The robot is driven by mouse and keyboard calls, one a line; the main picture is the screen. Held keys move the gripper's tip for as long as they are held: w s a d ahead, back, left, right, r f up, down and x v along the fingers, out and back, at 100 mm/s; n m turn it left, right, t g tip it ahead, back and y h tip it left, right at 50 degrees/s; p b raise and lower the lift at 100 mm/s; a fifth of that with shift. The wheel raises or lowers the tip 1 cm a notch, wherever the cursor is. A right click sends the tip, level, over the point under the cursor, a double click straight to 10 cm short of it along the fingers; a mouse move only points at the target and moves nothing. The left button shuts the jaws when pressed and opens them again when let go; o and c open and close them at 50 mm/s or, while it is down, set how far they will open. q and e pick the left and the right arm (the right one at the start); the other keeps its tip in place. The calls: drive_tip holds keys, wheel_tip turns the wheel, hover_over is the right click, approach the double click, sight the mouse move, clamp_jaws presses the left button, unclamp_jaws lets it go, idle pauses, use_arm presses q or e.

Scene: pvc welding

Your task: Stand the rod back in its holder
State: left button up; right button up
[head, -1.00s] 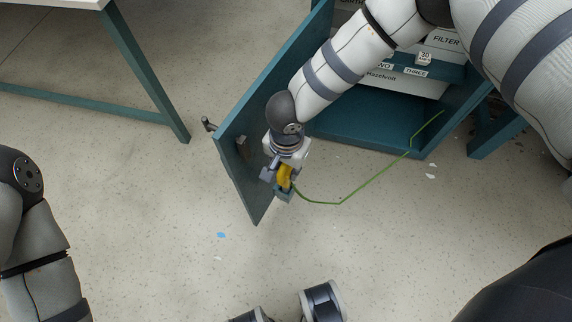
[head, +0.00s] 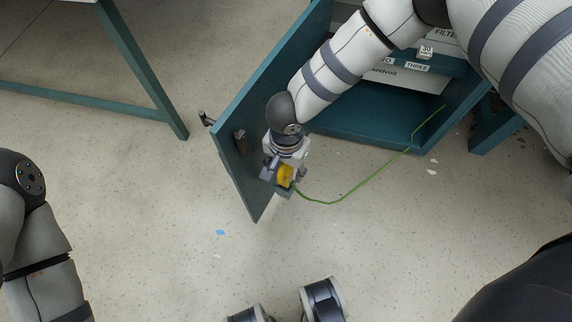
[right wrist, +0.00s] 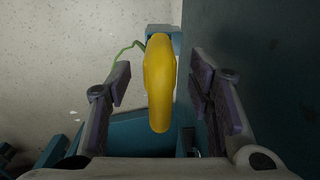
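A curved yellow piece (right wrist: 160,75) stands between the fingers of my right gripper (right wrist: 160,105) in the right wrist view. Gaps show on both sides of it, so the gripper is open around it. In the head view my right gripper (head: 284,180) points down beside the teal door, with yellow (head: 285,173) between its fingers. A thin, bent green strand (head: 365,180), which may be the rod, runs from beside the gripper to the cabinet's right side. It also shows in the right wrist view (right wrist: 122,52). I cannot make out a rod holder. My left gripper is outside the view.
The teal door (head: 240,170) stands open close to the gripper's left. The teal cabinet (head: 365,138) behind holds labelled white boxes (head: 395,77). A teal table leg (head: 145,70) is at upper left. The speckled floor in front is largely clear.

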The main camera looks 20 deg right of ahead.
wheel_tip(320, 180, up, 12)
drive_tip(key=shift+r, duration=0.1)
idle(0.4)
drive_tip(key=shift+s, duration=0.1)
idle(0.5)
